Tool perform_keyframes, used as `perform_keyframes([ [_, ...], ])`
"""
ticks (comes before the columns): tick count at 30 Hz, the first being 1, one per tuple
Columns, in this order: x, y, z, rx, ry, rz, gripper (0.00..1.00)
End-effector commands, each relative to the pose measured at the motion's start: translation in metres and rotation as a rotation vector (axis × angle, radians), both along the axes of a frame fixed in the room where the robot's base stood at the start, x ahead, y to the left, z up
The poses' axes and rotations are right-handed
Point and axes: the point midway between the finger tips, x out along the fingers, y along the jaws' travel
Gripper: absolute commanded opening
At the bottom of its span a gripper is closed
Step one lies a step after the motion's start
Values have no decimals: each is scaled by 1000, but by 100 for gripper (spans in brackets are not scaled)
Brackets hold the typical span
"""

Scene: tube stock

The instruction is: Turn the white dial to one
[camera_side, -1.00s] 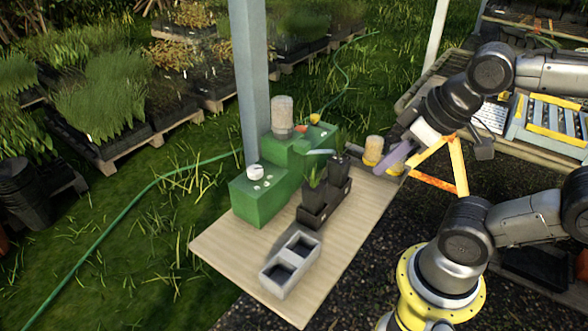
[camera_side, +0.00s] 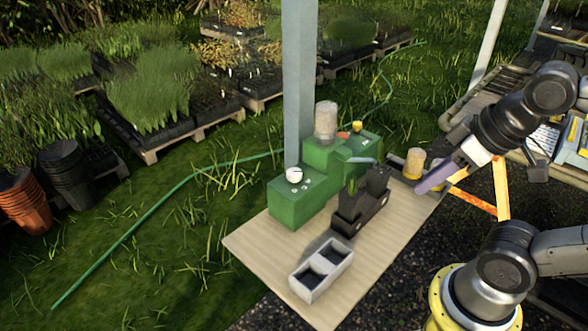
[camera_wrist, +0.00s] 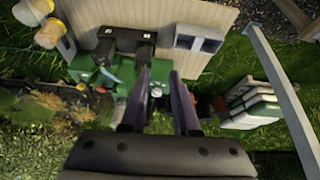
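The white dial (camera_side: 295,175) sits on top of the lower front block of the green machine (camera_side: 290,208), with small pale marks beside it. I cannot read its setting. In the wrist view a small whitish round thing (camera_wrist: 157,92), which looks like the dial, shows between the fingers beside the green body (camera_wrist: 82,72). My gripper (camera_side: 432,180) has purple fingers and is in the air at the right of the board, well apart from the dial. In the wrist view my gripper (camera_wrist: 159,75) has its two fingers apart with nothing held.
Black pots (camera_side: 360,205) stand beside the machine on the wooden board (camera_side: 262,243). A grey two-cell tray (camera_side: 335,252) is at the front. A clear hopper (camera_side: 326,120) tops the machine. A grey post (camera_side: 299,80) rises behind.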

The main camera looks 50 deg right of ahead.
Motion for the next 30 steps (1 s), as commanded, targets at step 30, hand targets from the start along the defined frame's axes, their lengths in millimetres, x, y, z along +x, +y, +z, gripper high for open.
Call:
perform_keyframes([
  [30,276,12,59,-151,356,519,76],
])
